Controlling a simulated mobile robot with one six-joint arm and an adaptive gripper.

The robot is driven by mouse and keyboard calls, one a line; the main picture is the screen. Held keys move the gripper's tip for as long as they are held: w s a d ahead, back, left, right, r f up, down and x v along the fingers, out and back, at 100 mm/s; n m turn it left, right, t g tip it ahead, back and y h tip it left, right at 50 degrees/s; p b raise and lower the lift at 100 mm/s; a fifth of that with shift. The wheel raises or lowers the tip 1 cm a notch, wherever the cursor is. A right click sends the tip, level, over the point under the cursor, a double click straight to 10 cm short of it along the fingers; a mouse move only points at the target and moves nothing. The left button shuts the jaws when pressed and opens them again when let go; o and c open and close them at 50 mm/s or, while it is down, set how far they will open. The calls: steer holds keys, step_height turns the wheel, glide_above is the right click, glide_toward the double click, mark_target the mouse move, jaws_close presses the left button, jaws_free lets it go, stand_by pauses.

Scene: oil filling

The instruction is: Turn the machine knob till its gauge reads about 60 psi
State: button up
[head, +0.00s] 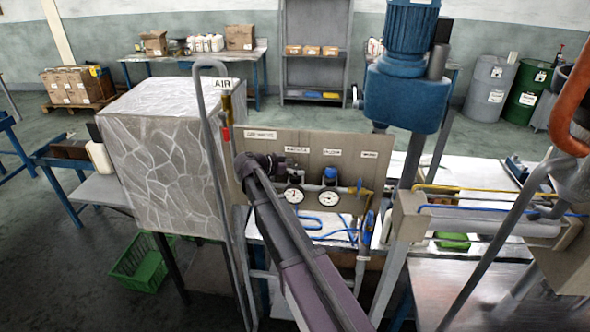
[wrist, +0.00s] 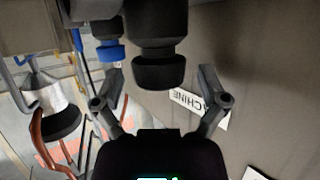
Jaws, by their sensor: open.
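The black machine knob (wrist: 158,68) hangs in the middle of the wrist view, in front of the panel. My gripper (wrist: 162,76) is open, with one finger on each side of the knob. A gap shows on both sides, and the fingers do not appear to touch it. The left gauge (head: 294,194) is just below my gripper. It has a white face, and its reading is too small to tell. An upside-down label (wrist: 205,108) reading "MACHINE" is behind the right finger.
A blue knob (wrist: 110,51) is close to the left finger; it also shows above the right gauge (head: 327,195) in the head view. The labelled panel (head: 345,140) stands behind. A grey pipe (head: 213,140) rises left of my arm. A blue motor (head: 405,95) stands right.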

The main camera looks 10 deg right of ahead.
steer(key=shift+c, duration=0.2)
steer(key=c, duration=1.1)
steer(key=shift+s, duration=0.1)
steer(key=shift+n+t, duration=0.3)
steer(key=shift+t, duration=0.3)
steer(key=shift+n+t+y, duration=0.3)
steer(key=shift+n, duration=0.2)
steer(key=o, duration=1.1)
